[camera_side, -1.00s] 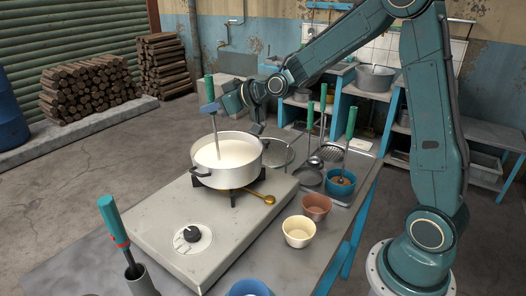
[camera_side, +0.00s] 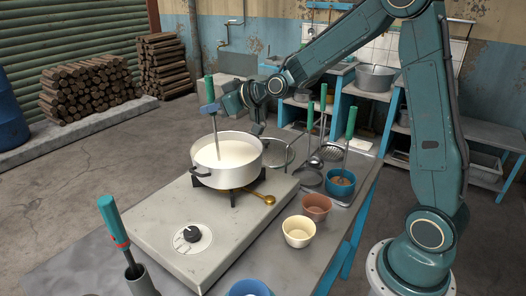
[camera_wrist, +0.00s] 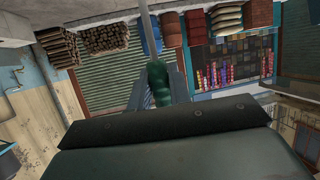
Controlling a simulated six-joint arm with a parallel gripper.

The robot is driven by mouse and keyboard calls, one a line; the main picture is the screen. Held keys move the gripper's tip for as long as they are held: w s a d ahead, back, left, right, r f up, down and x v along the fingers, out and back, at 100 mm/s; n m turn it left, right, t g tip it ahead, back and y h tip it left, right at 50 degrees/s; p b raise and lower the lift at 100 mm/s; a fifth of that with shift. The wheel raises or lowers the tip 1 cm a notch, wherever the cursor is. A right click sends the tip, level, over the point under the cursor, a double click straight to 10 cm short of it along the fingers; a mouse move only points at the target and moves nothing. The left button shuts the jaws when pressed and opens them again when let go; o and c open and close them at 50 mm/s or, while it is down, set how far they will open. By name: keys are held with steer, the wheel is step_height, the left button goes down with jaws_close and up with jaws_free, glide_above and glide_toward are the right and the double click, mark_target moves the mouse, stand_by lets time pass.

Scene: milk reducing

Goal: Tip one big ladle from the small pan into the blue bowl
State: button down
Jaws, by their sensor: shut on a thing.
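A white pan (camera_side: 228,176) with milk (camera_side: 228,155) in it sits on the burner of the grey stove. My gripper (camera_side: 209,108) is shut on the green handle (camera_side: 208,89) of a ladle above the pan's left side. The ladle's metal shaft (camera_side: 215,134) stands nearly upright and runs down into the milk; its bowl is hidden. The green handle also shows between the jaws in the wrist view (camera_wrist: 157,82). The blue bowl (camera_side: 249,288) is at the bottom edge of the side view, partly cut off.
A cream bowl (camera_side: 299,232) and a brown bowl (camera_side: 317,207) stand right of the stove. A teal bowl (camera_side: 341,182) and several green-handled utensils stand on a tray behind them. A green-handled tool (camera_side: 115,222) stands in a grey holder at front left. The stove's knob (camera_side: 192,234) faces up.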

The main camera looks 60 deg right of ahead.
mark_target(209, 76)
steer(key=shift+r, duration=0.2)
steer(key=shift+r, duration=4.45)
steer(key=shift+a, duration=0.2)
steer(key=shift+s+a+f+n+h, duration=0.1)
steer(key=shift+a+n+h, duration=0.15)
steer(key=shift+a, duration=0.3)
steer(key=shift+s+a+r+n+h, duration=0.15)
steer(key=shift+a+n, duration=0.15)
steer(key=shift+a, duration=0.2)
steer(key=shift+s+a+f+n+h, duration=0.15)
steer(key=shift+a+n+h, duration=0.1)
steer(key=shift+a, duration=0.3)
steer(key=shift+a, duration=0.35)
steer(key=shift+d, duration=0.35)
